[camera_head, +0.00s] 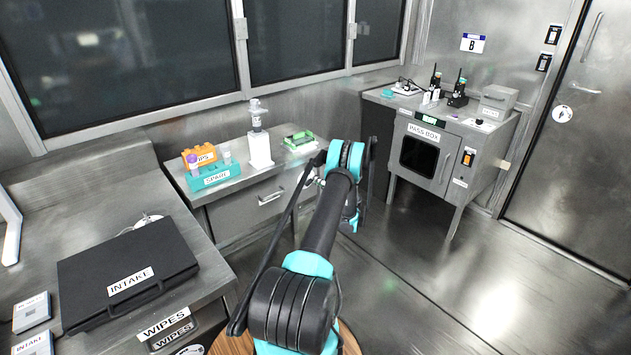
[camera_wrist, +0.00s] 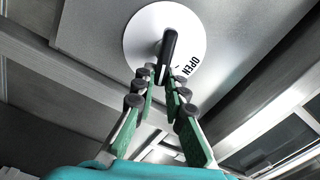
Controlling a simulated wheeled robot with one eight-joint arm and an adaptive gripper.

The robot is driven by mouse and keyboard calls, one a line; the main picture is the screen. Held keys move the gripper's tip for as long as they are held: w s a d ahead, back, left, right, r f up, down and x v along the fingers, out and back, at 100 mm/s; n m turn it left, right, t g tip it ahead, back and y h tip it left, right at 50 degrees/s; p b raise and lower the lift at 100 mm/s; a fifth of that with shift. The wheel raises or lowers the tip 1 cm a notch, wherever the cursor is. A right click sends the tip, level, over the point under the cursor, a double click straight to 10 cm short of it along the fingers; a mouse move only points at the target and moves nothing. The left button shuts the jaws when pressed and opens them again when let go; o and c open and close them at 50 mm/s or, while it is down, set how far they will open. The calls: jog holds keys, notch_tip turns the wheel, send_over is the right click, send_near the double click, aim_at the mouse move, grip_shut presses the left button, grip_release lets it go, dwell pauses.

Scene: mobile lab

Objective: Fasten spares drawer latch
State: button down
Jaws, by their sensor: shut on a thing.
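In the wrist view the latch is a black lever (camera_wrist: 169,44) on a round white plate (camera_wrist: 142,40) with the word OPEN at its right edge. The lever points down the picture, slightly left, with its lower end between my fingertips. My gripper (camera_wrist: 160,74) is shut on that lever. The drawer front, with a bar handle, looks closed.
On the drawer's bench stand a teal rack (camera_head: 212,176), an orange tip box (camera_head: 200,155), a white stand (camera_head: 260,150) and a green tray (camera_head: 299,140). A black INTAKE case (camera_head: 128,270) lies at the left. A pass box (camera_head: 423,154) stands at the right. The floor between is clear.

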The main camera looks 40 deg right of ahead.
jog(key=shift+d+f+m, duration=0.1)
jog(key=shift+f+m, duration=0.15)
jog(key=shift+m, duration=0.75)
jog(key=shift+d+f+m, duration=0.1)
jog(key=shift+f+m, duration=0.1)
jog(key=shift+m, duration=0.8)
jog(key=c, duration=1.6)
grip_release()
jog(key=shift+o, duration=0.2)
jog(key=shift+s, duration=0.1)
jog(key=s, duration=1.1)
jog(key=shift+s+d, duration=0.4)
